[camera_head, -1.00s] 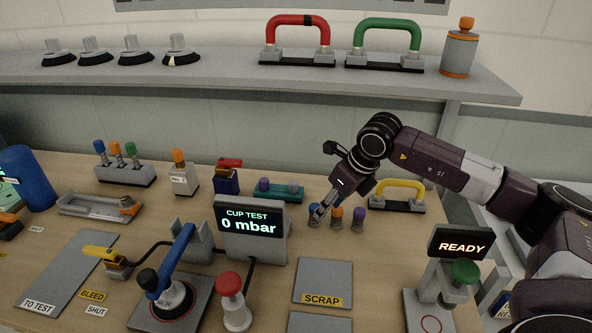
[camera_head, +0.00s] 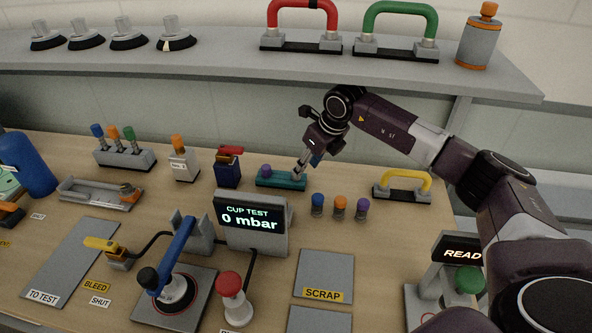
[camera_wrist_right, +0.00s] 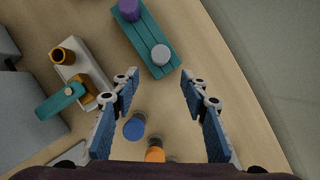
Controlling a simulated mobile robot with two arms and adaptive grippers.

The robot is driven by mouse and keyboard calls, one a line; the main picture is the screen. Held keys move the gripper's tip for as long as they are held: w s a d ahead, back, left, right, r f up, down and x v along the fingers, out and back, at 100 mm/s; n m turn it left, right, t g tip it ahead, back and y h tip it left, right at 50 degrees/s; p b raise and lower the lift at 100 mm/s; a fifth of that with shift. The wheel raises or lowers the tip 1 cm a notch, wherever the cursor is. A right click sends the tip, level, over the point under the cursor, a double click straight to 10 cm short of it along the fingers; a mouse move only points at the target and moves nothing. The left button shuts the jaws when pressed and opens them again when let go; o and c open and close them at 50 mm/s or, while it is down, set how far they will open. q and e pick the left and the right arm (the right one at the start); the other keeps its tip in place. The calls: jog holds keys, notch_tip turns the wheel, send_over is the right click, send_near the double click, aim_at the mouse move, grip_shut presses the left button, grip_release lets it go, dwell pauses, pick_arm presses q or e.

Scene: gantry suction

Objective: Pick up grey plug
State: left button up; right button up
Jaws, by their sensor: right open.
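The grey plug (camera_wrist_right: 160,53) stands upright in one end of the teal rack (camera_wrist_right: 147,36) in the right wrist view. A purple plug (camera_wrist_right: 128,10) stands at the rack's other end. My right gripper (camera_wrist_right: 162,75) is open and empty, with the grey plug in line with the gap between its fingertips; I cannot tell the exact distance. In the head view my right gripper (camera_head: 299,172) is at the right end of the teal rack (camera_head: 280,183), and it hides most or all of the grey plug there. My left gripper is not in view.
A blue plug (camera_head: 318,205), an orange plug (camera_head: 340,207) and a purple plug (camera_head: 362,209) stand in front of the rack. The cup test display (camera_head: 250,217) is at front left, the yellow handle (camera_head: 404,185) to the right. The shelf (camera_head: 220,72) runs behind.

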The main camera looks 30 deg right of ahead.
jog(key=shift+w+a, duration=0.2)
jog(key=shift+w, duration=0.3)
jog(key=shift+w+a, duration=0.15)
jog(key=shift+w, duration=0.3)
jog(key=shift+w+a+r+p, duration=0.1)
jog(key=shift+w+a+p, duration=0.05)
jog(key=shift+w+p, duration=0.35)
jog(key=p+x, duration=0.1)
jog(key=x, duration=0.4)
jog(key=shift+s, duration=0.1)
grip_shut()
